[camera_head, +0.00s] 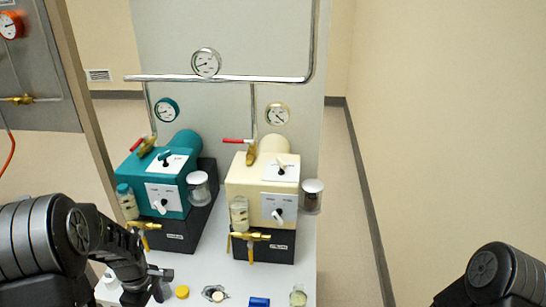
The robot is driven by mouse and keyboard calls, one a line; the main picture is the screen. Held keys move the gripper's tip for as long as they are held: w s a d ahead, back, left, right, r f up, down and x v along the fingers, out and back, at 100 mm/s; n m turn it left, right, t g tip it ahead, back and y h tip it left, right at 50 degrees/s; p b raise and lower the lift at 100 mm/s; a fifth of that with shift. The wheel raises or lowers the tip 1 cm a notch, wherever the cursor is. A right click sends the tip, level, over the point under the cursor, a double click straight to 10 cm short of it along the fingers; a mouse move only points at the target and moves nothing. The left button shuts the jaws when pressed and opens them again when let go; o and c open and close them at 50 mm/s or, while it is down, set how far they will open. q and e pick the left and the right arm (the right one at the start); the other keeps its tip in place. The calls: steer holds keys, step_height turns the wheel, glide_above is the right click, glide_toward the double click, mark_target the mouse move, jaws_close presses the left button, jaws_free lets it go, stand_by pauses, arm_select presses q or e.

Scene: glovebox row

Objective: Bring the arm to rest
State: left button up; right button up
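My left arm (95,240) reaches in from the lower left, and its gripper (154,285) is low over the front of the white bench, in front of the teal pump unit. The gripper is small and dark here, and I cannot tell whether it is open or shut, or whether it holds anything. My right arm (492,276) shows only as a dark joint at the lower right, off the bench. Its gripper is outside the view.
On the bench (308,260) stand a teal pump (158,185) and a cream pump (262,186) with brass valves. Along the front lie a yellow cap (182,292), a metal fitting (214,294), a blue block (259,302) and a small jar (298,297). Floor right of the bench is clear.

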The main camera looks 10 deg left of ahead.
arm_select(q)
steer(key=w+d+f+m+t+h, duration=0.1)
steer(key=d+f+m, duration=0.3)
steer(key=d+m, duration=0.25)
steer(key=w+d+f+m+t, duration=0.1)
steer(key=d+f+m+t, duration=0.1)
steer(key=d+f+m, duration=0.4)
steer(key=s+d+f+m+g+h, duration=0.1)
steer(key=s+d+f, duration=0.1)
steer(key=s+d, duration=0.6)
steer(key=s+d+f+m+g+h, duration=0.1)
steer(key=s+d+f+m+h, duration=0.1)
steer(key=s+d, duration=0.6)
steer(key=shift+d+f+g+p, duration=0.2)
steer(key=shift+d+g+p, duration=0.15)
steer(key=shift+d, duration=0.85)
